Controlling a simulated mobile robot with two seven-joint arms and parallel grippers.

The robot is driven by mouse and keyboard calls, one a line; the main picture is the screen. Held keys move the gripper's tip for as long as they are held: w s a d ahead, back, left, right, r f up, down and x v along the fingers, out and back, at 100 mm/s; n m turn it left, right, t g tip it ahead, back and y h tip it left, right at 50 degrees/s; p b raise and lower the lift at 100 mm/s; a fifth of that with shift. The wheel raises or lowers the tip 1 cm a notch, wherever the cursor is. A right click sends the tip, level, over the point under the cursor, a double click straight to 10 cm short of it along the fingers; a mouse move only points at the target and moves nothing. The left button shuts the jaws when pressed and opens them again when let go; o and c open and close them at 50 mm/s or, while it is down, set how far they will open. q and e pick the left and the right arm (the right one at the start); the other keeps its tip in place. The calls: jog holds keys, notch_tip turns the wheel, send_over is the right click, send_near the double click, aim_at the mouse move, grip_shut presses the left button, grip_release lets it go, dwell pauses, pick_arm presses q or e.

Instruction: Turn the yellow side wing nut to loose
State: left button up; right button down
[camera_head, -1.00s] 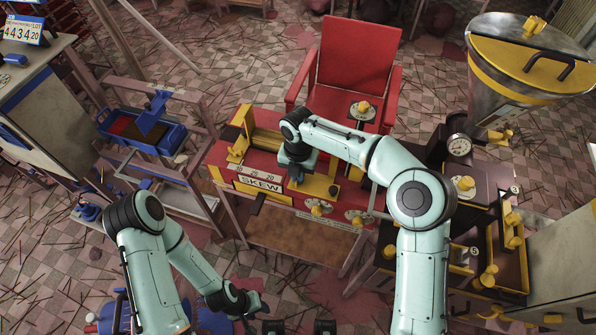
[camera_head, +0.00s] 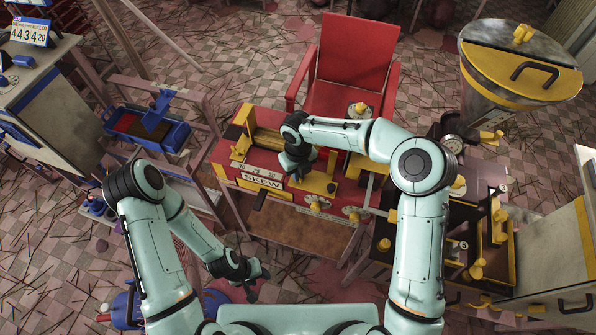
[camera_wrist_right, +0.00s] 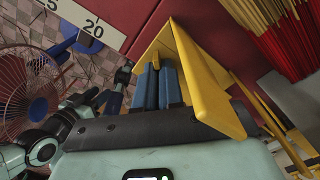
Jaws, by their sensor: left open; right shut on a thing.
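The red machine with the SKEW label (camera_head: 262,181) stands in the middle of the head view. My right gripper (camera_head: 297,178) is over its front top edge, beside a yellow upright part. In the right wrist view my right gripper (camera_wrist_right: 160,82) has its blue fingers close together inside a folded yellow part (camera_wrist_right: 205,80). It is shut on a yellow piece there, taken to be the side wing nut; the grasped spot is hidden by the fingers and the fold. My left gripper (camera_head: 252,280) is open and empty, low in front of the machine.
Yellow knobs (camera_head: 315,207) sit on the machine's front, near my right gripper. Open floor lies around my left gripper.

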jog(key=shift+n, duration=0.4)
jog(key=c, duration=1.3)
grip_release()
jog(key=shift+o, duration=0.2)
notch_tip(320, 180, up, 13)
jog(key=shift+r, duration=0.2)
